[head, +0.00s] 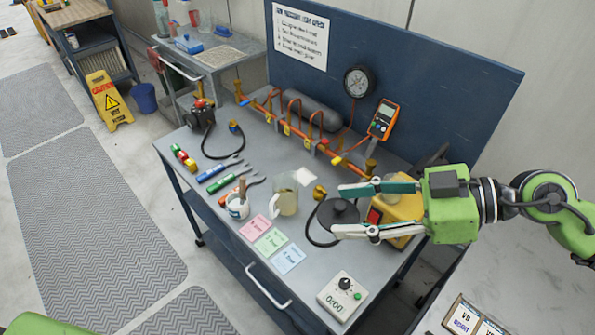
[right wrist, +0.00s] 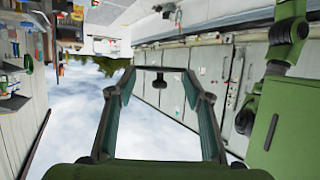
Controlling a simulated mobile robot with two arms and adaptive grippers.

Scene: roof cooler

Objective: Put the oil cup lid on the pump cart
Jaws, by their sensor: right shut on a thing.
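My right gripper (head: 341,211) reaches in from the right above the workbench. Its fingers are spread wide and shut on a black round lid with a knob (head: 339,209), which I take for the oil cup lid. In the right wrist view the lid shows edge-on as a thin dark bar between the fingertips, with its knob (right wrist: 160,81) in the middle. A grey cart (head: 219,57) with bottles and a blue item stands beyond the bench at upper left; it looks like the pump cart. My left gripper is not in view.
The workbench (head: 215,212) holds a clear jug (head: 284,198), a white cup (head: 237,207), coloured cards (head: 270,241), a copper pipe rig (head: 300,135) and a yellow machine (head: 402,211). A yellow floor sign (head: 108,100) and blue bin (head: 144,98) stand left of the cart. The matted aisle (head: 90,200) is clear.

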